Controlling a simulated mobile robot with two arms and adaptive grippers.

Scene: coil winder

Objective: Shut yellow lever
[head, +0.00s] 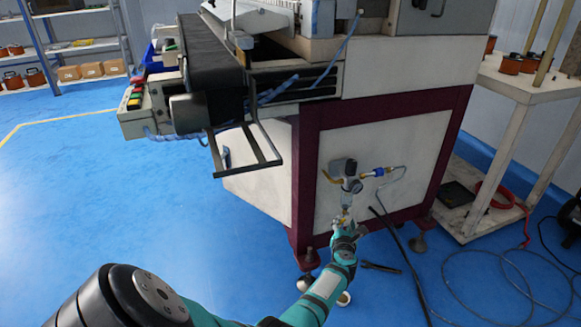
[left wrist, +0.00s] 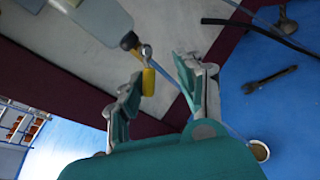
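The yellow lever (left wrist: 148,80) hangs from a small metal valve fitting below the air regulator (head: 343,169) on the machine's white side panel. In the left wrist view the lever shows between the two spread fingers of my left gripper (left wrist: 160,72), closer to the left finger. I cannot tell whether it touches that finger. In the head view my left gripper (head: 345,226) is just below the regulator and partly covers the lever. The left gripper is open. My right gripper is not in view.
The machine's dark red frame (head: 306,190) surrounds the panel. A black hose (head: 400,245) runs down to the floor beside my gripper. A wrench (left wrist: 270,79) lies on the blue floor. A trolley (head: 520,88) with a red hose stands at right. The floor at left is clear.

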